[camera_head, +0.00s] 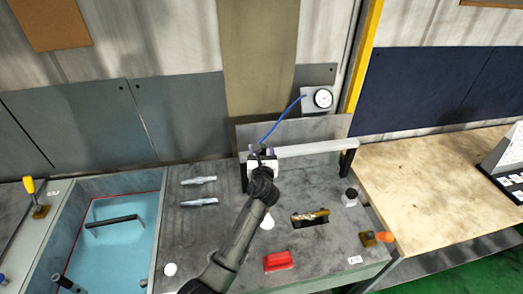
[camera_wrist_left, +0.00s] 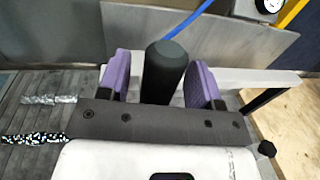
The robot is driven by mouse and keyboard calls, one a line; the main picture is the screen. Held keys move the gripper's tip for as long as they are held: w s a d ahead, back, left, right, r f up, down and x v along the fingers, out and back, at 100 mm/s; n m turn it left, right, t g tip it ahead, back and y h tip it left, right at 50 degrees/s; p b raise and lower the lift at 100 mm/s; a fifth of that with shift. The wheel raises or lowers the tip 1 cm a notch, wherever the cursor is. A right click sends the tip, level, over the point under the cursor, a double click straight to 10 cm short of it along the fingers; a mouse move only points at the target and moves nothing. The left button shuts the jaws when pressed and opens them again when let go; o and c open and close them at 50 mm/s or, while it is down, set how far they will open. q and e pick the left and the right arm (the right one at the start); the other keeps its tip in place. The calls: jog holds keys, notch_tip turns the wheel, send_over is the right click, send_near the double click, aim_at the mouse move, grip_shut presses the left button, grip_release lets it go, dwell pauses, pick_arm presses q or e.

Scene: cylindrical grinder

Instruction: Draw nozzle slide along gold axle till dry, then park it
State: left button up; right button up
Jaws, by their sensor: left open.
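My left gripper (camera_head: 263,152) is open at the left end of a pale rail; its two purple fingers (camera_wrist_left: 164,85) stand apart. Between them stands a dark upright cylinder (camera_wrist_left: 163,70), apparently the nozzle slide's grip, with a gap on each side. In the head view the gripper hides most of the nozzle slide. A blue hose (camera_head: 283,119) runs from there up to a wall gauge (camera_head: 322,98). A gold-brown piece (camera_head: 311,216), possibly the gold axle, lies over a dark slot in the bench; I cannot tell whether it is wet. My right gripper is out of view.
The pale rail (camera_head: 310,148) stands on dark posts along the bench's back. Two silver shafts (camera_head: 199,181) (camera_head: 198,202) lie left of my arm. A blue-floored tank (camera_head: 128,240) is farther left. A red block (camera_head: 278,261) and orange-handled lever (camera_head: 379,237) are at front right.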

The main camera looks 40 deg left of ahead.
pick_arm(q)
jog(key=shift+x, duration=0.8)
grip_shut()
